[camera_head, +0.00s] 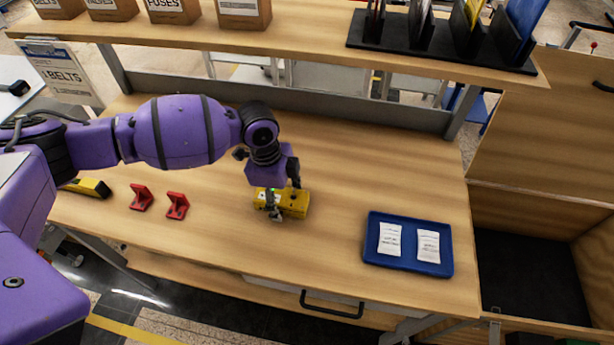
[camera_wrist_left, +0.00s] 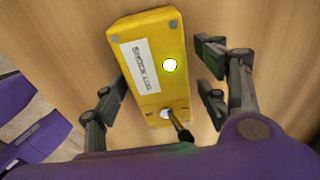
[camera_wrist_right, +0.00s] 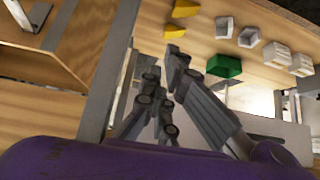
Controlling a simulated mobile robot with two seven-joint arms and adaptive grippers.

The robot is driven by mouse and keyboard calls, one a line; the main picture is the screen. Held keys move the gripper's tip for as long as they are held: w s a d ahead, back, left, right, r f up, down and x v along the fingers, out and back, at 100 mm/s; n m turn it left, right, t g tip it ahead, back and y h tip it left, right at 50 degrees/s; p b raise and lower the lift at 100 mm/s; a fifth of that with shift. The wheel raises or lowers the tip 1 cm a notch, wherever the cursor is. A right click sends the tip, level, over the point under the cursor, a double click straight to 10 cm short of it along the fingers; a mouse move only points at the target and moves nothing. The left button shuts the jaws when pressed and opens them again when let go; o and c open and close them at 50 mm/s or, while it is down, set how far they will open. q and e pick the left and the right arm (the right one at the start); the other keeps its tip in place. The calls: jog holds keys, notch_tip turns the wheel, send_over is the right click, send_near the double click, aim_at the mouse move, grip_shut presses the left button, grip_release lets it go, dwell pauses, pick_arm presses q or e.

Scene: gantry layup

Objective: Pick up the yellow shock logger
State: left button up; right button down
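The yellow shock logger (camera_head: 297,203) lies on the wooden bench, partly hidden by my left gripper (camera_head: 284,196) in the head view. In the left wrist view the logger (camera_wrist_left: 150,65) shows a white label, a bright round light and a dark-tipped knob or plug at its near end. My left gripper's fingers (camera_wrist_left: 160,88) stand on both sides of it. A gap shows between the logger and the right-hand fingers; the left-hand finger is close to its edge, contact unclear. My right gripper (camera_wrist_right: 165,75) is away from the logger, its fingers close together with nothing seen between them.
Two red brackets (camera_head: 141,197) and a yellow-black tool (camera_head: 92,187) lie left on the bench. A blue tray (camera_head: 407,262) with two white packets stands right. A shelf (camera_head: 310,40) with boxes runs above the back. Bare wood separates logger and tray.

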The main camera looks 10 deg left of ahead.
pick_arm(q)
jog(key=c, duration=1.1)
jog(key=shift+c, duration=0.6)
jog(key=shift+r, duration=0.1)
